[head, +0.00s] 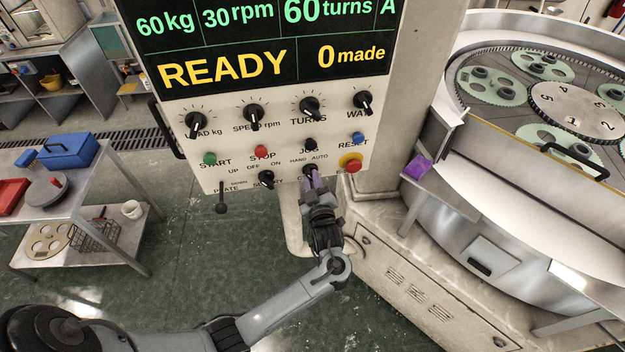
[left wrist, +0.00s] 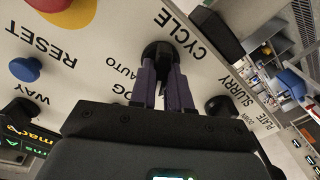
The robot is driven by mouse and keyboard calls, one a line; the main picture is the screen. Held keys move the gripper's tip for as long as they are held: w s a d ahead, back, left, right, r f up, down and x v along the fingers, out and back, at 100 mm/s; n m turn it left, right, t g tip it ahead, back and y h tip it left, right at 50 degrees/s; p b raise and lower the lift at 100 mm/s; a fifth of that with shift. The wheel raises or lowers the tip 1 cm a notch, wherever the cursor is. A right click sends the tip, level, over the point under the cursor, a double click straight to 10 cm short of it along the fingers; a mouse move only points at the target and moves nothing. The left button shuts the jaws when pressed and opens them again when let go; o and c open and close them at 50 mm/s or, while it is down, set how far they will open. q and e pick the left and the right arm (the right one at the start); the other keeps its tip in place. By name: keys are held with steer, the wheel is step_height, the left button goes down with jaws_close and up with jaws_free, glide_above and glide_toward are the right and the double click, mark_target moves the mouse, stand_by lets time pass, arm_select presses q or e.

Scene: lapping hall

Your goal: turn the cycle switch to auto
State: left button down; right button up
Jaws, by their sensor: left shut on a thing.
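The control panel (head: 235,175) hangs upright in front of me, with the cycle switch (head: 309,168) in its lower row under the words HAND and AUTO. My left gripper (head: 315,182) reaches up to it from below, its purple fingers shut on the black knob. In the left wrist view the fingers (left wrist: 162,78) stand on either side of the cycle switch knob (left wrist: 159,50). The words CYCLE and AUTO show beside it; HAND is hidden. The fingers cover much of the knob, so I cannot tell which way it points. My right gripper is not in view.
The slurry switch (head: 266,179) is to the left of the cycle switch. The red emergency button (head: 350,163) on its yellow base is close on the right. Above are the jog button (head: 310,144) and the blue reset button (head: 358,138). The display (head: 270,60) reads READY.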

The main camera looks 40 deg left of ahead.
arm_select(q)
steer(key=shift+m, duration=0.3)
steer(key=shift+w+d+m+p, duration=0.1)
steer(key=shift+m+p, duration=3.25)
steer(key=shift+m, duration=2.25)
steer(key=c, duration=1.1)
jaws_free()
